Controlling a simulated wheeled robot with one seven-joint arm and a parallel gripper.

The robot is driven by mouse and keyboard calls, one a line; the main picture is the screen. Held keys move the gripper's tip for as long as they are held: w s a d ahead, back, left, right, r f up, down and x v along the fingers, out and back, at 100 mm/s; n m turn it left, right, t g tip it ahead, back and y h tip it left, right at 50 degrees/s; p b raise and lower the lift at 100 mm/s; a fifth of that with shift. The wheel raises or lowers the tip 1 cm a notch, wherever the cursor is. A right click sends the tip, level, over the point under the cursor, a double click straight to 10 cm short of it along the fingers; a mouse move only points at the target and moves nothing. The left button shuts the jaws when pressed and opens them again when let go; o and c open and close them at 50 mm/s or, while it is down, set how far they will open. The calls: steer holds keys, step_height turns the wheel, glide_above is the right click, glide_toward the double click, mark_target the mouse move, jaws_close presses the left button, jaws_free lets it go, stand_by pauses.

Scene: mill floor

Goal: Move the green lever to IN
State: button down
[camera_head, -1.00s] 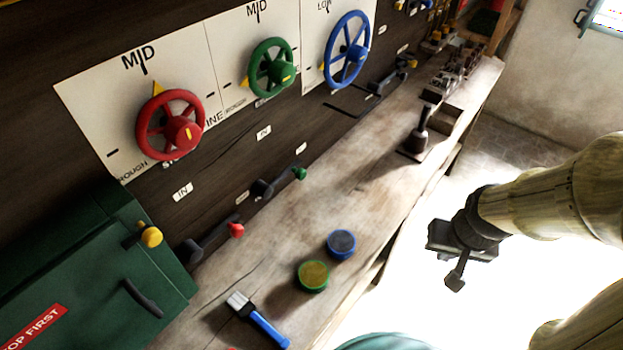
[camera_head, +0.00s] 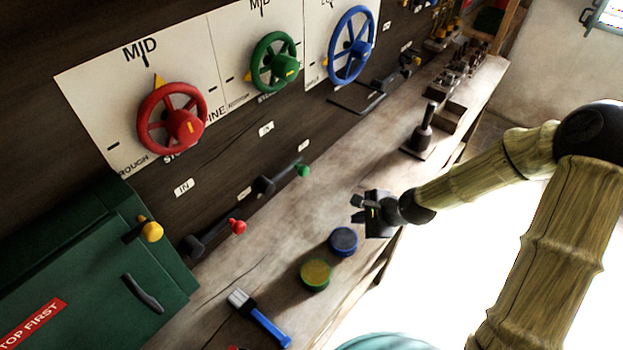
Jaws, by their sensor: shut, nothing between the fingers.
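The green lever is a dark arm with a green knob (camera_head: 302,170), mounted low on the dark wall panel just above the bench. It points right, along the wall, from its dark pivot (camera_head: 263,185). An IN label (camera_head: 266,129) is on the panel above it, and another small label (camera_head: 303,145) is above the knob; its text is too small to read. My gripper (camera_head: 357,208) is shut and empty. In the picture it is right of and below the green knob, over the bench's front part, apart from the lever.
The red-knobbed lever (camera_head: 238,226) is left of the green one, and a blue lever (camera_head: 377,86) is farther right. Two round tins (camera_head: 343,241) and a brush (camera_head: 258,318) lie on the bench (camera_head: 232,271). A dark upright tool (camera_head: 421,133) stands farther back. Red, green and blue handwheels are above.

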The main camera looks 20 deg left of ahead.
steer(key=w+a+m+y, duration=0.1)
steer(key=a+m, duration=0.1)
steer(key=w+a+r+m+t+y, duration=0.1)
steer(key=w+a+m, duration=0.1)
steer(key=m, duration=0.1)
steer(key=w+a+r+m+t+y, duration=0.1)
steer(key=a+m, duration=0.1)
steer(key=shift+w+y, duration=0.2)
steer(key=shift+y, duration=0.1)
steer(key=shift+w+a+r+m, duration=0.15)
steer(key=shift+a+r+m, duration=0.1)
steer(key=shift+m, duration=0.25)
steer(key=p+x, duration=0.1)
steer(key=x, duration=0.8)
steer(key=shift+w+a+f, duration=0.1)
steer(key=shift+a, duration=0.2)
steer(key=shift+a+r+p, duration=0.3)
steer(key=shift+r+p, duration=0.2)
steer(key=shift+r, duration=0.4)
steer(key=shift+a+r+p, duration=0.35)
steer(key=shift+r+p, duration=0.15)
steer(key=shift+r, duration=0.35)
